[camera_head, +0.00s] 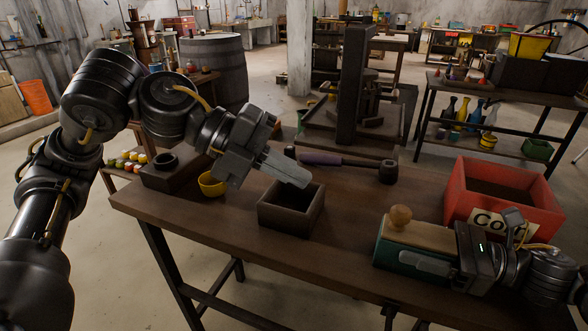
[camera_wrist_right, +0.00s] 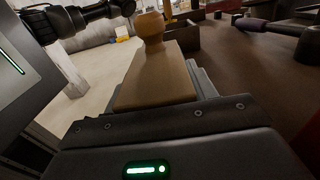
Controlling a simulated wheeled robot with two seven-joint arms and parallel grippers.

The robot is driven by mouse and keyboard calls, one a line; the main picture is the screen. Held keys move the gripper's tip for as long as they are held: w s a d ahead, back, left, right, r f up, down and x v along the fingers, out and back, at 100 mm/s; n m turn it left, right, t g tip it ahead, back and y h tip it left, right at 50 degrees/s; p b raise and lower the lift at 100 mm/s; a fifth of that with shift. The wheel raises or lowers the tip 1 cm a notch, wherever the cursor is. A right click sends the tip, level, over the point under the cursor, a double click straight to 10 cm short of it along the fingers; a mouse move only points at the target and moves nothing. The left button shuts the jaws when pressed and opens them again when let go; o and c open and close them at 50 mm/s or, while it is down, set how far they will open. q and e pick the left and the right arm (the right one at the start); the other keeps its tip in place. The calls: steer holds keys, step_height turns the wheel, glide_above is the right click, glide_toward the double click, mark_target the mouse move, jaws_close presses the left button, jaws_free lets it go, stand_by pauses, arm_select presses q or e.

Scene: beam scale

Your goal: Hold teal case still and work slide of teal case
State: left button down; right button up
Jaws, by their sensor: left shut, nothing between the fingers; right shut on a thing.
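The teal case (camera_head: 392,256) lies at the front right of the table, with a tan wooden slide (camera_head: 420,233) on top and a round wooden knob (camera_head: 400,216) at its left end. My right gripper (camera_head: 413,250) is shut on the case from the right, one grey finger along its near side. In the right wrist view the slide (camera_wrist_right: 155,82) and knob (camera_wrist_right: 150,30) extend away from the gripper; the case body is mostly hidden. My left gripper (camera_head: 292,174) is shut and empty, above the dark open box, apart from the case.
The dark open box (camera_head: 291,217) stands mid-table, with a purple-handled mallet (camera_head: 340,162) behind it. A yellow bowl (camera_head: 211,184) is at the left. A red bin (camera_head: 505,195) stands just behind the case. Bare tabletop lies between box and case.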

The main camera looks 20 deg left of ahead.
steer(key=o, duration=1.2)
steer(key=shift+o, duration=0.2)
steer(key=shift+d, duration=0.15)
steer(key=d, duration=1.1)
steer(key=shift+d, duration=0.35)
